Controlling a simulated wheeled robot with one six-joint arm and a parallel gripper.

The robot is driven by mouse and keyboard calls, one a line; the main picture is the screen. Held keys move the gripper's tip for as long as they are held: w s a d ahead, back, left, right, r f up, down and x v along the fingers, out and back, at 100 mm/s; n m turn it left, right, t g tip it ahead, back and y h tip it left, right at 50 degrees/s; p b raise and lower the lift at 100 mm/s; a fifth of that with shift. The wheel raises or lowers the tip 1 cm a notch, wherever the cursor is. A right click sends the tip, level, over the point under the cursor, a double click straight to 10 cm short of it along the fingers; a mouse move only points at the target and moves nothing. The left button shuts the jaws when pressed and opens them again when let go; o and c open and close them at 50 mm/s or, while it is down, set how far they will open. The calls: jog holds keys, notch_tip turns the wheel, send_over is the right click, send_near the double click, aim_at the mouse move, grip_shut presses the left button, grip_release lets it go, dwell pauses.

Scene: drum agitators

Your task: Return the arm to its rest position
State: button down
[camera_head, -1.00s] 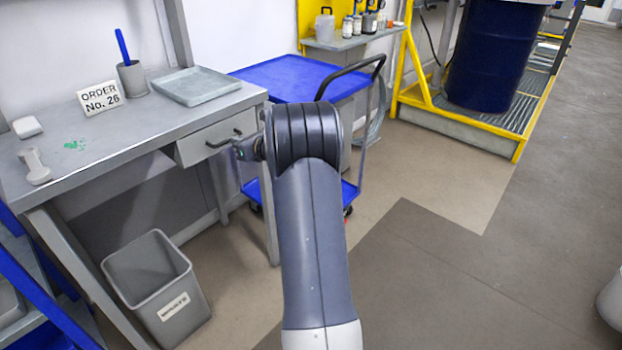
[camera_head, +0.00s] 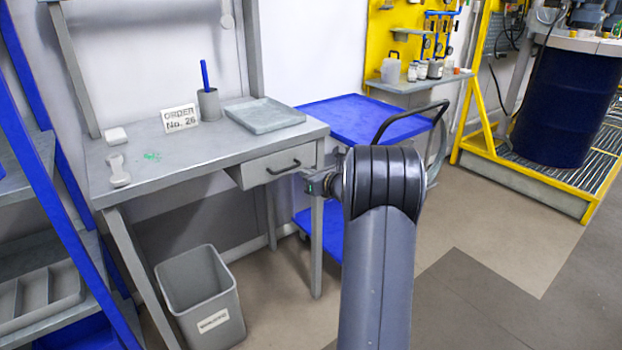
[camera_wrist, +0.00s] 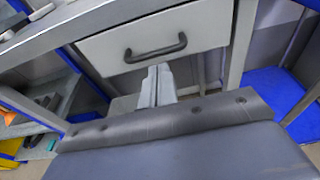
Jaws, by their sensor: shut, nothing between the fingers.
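My arm (camera_head: 378,260) rises from the bottom of the head view, in front of the desk's right side. A small dark wrist part (camera_head: 320,183) with a green light shows at its left, in front of the desk leg, below and right of the drawer handle. My gripper (camera_wrist: 158,72) shows in the wrist view as two pale fingers close together, shut with nothing between them. In that view the fingers appear just below the handle (camera_wrist: 155,50) of the drawer (camera_wrist: 195,32).
The grey desk (camera_head: 200,155) holds a tray (camera_head: 265,114), a pen cup (camera_head: 208,104) and an order sign (camera_head: 179,118). A bin (camera_head: 203,298) stands below. A blue cart (camera_head: 362,117) is behind my arm. Open floor (camera_head: 480,240) lies to the right.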

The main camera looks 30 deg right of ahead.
jog(key=v, duration=0.8)
jog(key=shift+s, duration=0.15)
